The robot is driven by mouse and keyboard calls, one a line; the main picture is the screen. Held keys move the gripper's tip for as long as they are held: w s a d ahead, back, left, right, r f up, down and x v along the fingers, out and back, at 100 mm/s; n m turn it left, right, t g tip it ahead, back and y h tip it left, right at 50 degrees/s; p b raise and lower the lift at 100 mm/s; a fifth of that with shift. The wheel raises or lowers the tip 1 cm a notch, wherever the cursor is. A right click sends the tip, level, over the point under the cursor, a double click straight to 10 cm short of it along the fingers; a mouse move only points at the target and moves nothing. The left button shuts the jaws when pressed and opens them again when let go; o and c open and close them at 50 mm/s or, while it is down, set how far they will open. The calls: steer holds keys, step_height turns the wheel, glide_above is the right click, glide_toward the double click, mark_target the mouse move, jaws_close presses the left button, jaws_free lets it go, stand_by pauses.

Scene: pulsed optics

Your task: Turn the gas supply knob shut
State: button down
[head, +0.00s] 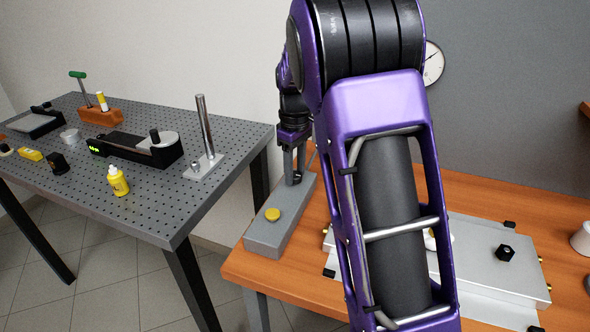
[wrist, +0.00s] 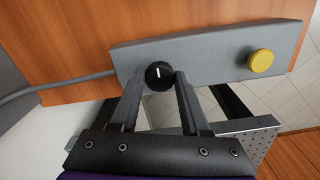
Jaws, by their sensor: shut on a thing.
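A round black knob (wrist: 158,75) with a white pointer mark sits on a long grey box, whose bare face (wrist: 205,65) shows in the wrist view. The white mark stands roughly upright in that view. My gripper (wrist: 158,82) is shut on the knob, one finger on each side. In the head view my gripper (head: 293,180) reaches down to the far end of the grey box (head: 267,239) on the wooden table. The knob is hidden there behind the fingers. No label shows on the box.
A yellow button (head: 272,214) sits on the box's near end. A grey cable or hose (wrist: 75,82) runs from the box. A perforated optics table (head: 150,215) with a metal post (head: 205,125) stands to the left. A silver plate (head: 480,262) lies to the right.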

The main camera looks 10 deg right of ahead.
steer(key=shift+r+m+p, duration=0.1)
steer(key=shift+m+p, duration=0.2)
steer(key=m+p, duration=0.2)
steer(key=m, duration=0.1)
steer(key=shift+r+m, duration=0.1)
steer(key=shift+m, duration=0.2)
steer(key=m+p, duration=0.3)
steer(key=m, duration=0.2)
steer(key=shift+a, duration=0.1)
steer(key=m+p, duration=0.2)
steer(key=m, duration=0.2)
steer(key=shift+m, duration=0.4)
steer(key=shift+m+p, duration=0.85)
steer(key=shift+m, duration=1.05)
steer(key=shift+c, duration=1.9)
jaws_free()
steer(key=shift+f, duration=0.2)
steer(key=shift+r, duration=0.1)
